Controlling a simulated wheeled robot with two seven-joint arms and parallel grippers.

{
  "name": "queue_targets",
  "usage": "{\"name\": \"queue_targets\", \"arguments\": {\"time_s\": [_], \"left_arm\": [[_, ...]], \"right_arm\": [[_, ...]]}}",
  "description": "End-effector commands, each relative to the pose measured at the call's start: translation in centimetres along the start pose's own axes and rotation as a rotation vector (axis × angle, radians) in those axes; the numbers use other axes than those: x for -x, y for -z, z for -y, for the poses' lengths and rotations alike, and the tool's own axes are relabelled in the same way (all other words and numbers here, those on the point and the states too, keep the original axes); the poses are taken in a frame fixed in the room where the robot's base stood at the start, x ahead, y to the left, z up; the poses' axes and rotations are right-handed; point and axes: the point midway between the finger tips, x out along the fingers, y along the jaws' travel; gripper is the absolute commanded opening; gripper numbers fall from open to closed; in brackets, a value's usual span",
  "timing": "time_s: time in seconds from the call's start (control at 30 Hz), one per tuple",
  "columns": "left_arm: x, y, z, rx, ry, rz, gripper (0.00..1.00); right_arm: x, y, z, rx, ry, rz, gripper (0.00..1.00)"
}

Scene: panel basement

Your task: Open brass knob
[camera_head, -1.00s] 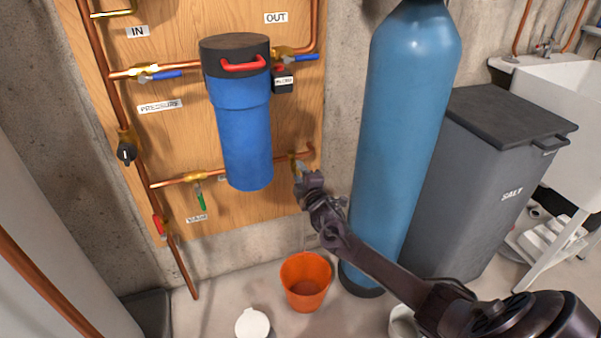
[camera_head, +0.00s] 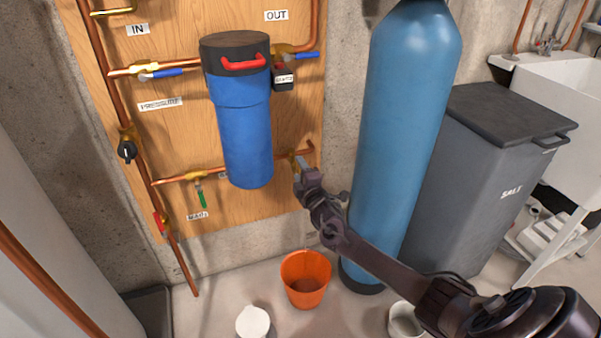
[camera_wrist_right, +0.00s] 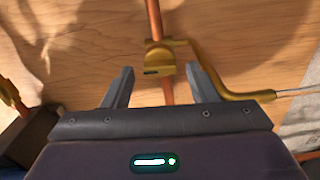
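The brass valve fitting (camera_head: 294,161) sits on the lower copper pipe, right of the blue filter housing (camera_head: 243,140). The head view shows it partly hidden behind my right gripper (camera_head: 299,166). In the right wrist view the brass fitting (camera_wrist_right: 159,62) is on the vertical-looking copper pipe, with a curved brass spout (camera_wrist_right: 235,93) to its right. My right gripper (camera_wrist_right: 161,80) is open, its two fingers apart on either side of the pipe just below the fitting. I cannot tell whether either finger touches it. My left gripper is not in view.
An orange bucket (camera_head: 305,279) stands on the floor below. Other valves, including a green-handled one (camera_head: 200,196), are on the wooden panel (camera_head: 285,205).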

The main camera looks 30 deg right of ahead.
Motion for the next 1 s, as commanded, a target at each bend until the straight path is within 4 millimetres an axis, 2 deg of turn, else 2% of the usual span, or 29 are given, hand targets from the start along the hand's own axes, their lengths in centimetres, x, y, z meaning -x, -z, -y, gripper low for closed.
{"name": "queue_targets", "arguments": {"time_s": [0.27,0.43,0.77,1.0], "left_arm": [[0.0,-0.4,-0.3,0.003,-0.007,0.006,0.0],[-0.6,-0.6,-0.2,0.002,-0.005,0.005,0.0],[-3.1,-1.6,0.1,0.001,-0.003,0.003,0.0],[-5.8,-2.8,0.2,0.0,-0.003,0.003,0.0]], "right_arm": [[0.0,0.0,0.2,-0.008,0.003,0.001,0.55],[0.0,0.0,0.3,-0.128,0.002,0.001,0.55],[0.1,-0.1,0.4,-0.706,0.0,0.001,0.55],[0.0,-0.2,0.5,-1.141,-0.001,0.0,0.55]]}}
